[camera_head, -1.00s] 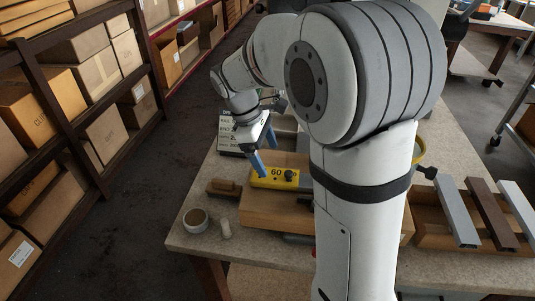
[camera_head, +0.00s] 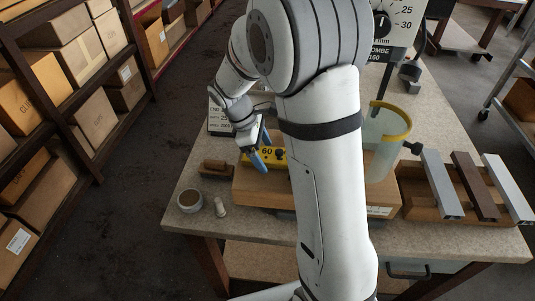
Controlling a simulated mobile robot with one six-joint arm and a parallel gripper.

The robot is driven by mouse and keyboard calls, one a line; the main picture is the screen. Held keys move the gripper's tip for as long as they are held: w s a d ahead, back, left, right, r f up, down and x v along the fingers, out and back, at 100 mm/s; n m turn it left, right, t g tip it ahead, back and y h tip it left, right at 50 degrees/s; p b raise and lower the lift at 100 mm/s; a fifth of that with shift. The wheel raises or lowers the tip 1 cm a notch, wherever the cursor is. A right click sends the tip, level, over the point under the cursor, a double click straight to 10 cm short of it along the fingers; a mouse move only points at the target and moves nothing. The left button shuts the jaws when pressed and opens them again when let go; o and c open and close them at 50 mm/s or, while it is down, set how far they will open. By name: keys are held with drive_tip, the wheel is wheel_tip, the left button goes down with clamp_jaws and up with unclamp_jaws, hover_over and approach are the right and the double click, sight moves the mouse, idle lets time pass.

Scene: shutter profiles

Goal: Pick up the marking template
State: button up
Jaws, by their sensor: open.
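A yellow block marked "60" (camera_head: 271,155), which looks like the marking template, lies on top of a wooden box (camera_head: 255,188) on the workbench. Its right part is hidden behind my arm. My gripper (camera_head: 262,160) has blue fingers and is open. It is over the left end of the yellow block, with one finger in front of the block in the picture. I cannot tell whether the fingers touch it or straddle it.
A wooden-backed brush (camera_head: 214,167), a round cup (camera_head: 190,201) and a small pale cylinder (camera_head: 220,208) are left of the box. A face shield with a yellow rim (camera_head: 388,135) and several profiles (camera_head: 474,186) in a wooden holder are on the right.

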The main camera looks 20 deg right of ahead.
drive_tip(key=shift+c, duration=0.3)
drive_tip(key=c, duration=1.1)
